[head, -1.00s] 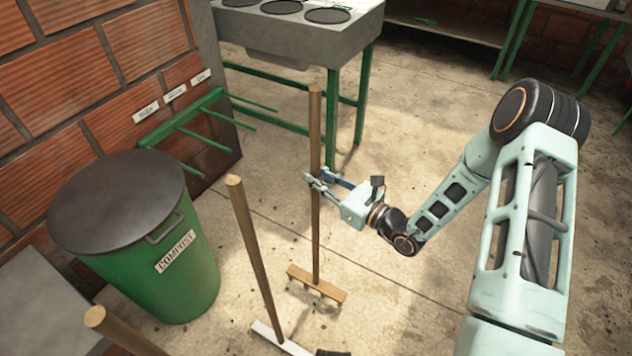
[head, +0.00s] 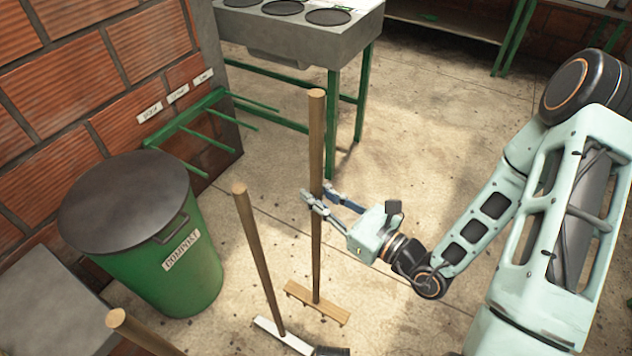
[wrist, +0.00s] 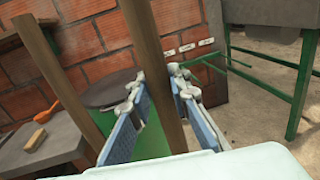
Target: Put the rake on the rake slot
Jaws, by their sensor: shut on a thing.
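The rake (head: 316,245) stands upright, with a long wooden handle and a toothed wooden head low at the floor. My gripper (head: 313,194) is shut on the rake's handle around its middle. In the wrist view the handle (wrist: 152,75) passes between the two blue-padded fingers of my gripper (wrist: 160,95). The green slot rack (head: 190,130) with several prongs is on the brick wall at the left, under white labels too small to read surely. It also shows in the wrist view (wrist: 210,63), behind and right of the handle.
A white-headed tool (head: 262,260) stands left of the rake, and another handle (head: 140,330) is at the lower left. A concrete stove (head: 300,40) on green legs stands behind. Floor between is clear.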

